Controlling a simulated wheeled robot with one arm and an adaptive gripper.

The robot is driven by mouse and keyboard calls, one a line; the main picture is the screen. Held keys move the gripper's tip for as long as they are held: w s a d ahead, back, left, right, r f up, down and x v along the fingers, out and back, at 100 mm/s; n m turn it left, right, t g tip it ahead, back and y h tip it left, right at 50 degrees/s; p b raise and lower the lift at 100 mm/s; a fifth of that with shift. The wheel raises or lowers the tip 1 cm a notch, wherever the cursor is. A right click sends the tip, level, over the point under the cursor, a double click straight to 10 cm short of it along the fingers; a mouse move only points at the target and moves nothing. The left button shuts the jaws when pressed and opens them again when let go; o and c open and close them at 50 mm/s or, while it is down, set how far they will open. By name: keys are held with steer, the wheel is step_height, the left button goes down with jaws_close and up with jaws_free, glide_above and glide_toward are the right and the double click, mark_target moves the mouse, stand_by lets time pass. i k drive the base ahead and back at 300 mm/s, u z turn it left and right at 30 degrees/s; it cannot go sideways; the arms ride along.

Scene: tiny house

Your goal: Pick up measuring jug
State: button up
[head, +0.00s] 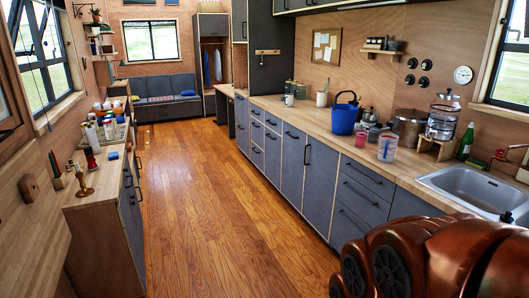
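A small clear cup-like vessel with pinkish-red colouring (387,147) stands upright on the right-hand wooden counter, near its front edge and left of the sink. It looks like the measuring jug, but it is too small to read any markings. A smaller red item (361,139) stands just to its left. A large blue bucket-like vessel with a raised handle (344,119) stands further left. My copper-coloured arm fills the lower right corner. My gripper cannot be made out, and nothing is seen touching the jug.
The right counter (422,172) also holds a glass dispenser (441,122), a green bottle (466,142) and a metal sink (470,188). A cluttered low cabinet (104,205) stands at the left. The wooden floor (215,190) between them is clear to the grey sofa (167,108).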

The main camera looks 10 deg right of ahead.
mark_target(388, 141)
steer(key=z, duration=0.4)
steer(key=i, duration=1.95)
steer(key=z, duration=0.25)
steer(key=i, duration=0.95)
steer(key=z, duration=0.05)
